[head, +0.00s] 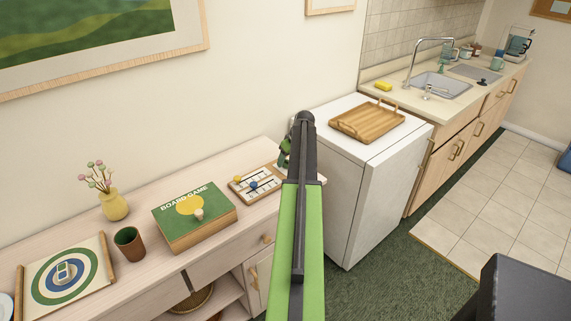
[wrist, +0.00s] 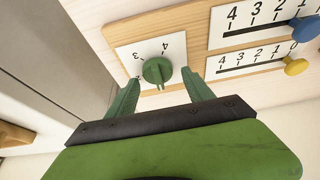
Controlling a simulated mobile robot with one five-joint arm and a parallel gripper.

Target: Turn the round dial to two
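The round green dial (wrist: 156,70) sits on a white square plate with numbers, on a wooden board (wrist: 195,22). In the head view the board (head: 240,195) lies on the cabinet, and my arm hides the dial.
A board game box (head: 180,232), brown cup (head: 129,241) and yellow vase (head: 114,206) stand left. A white appliance (head: 345,150) with a wooden tray (head: 366,123) stands right.

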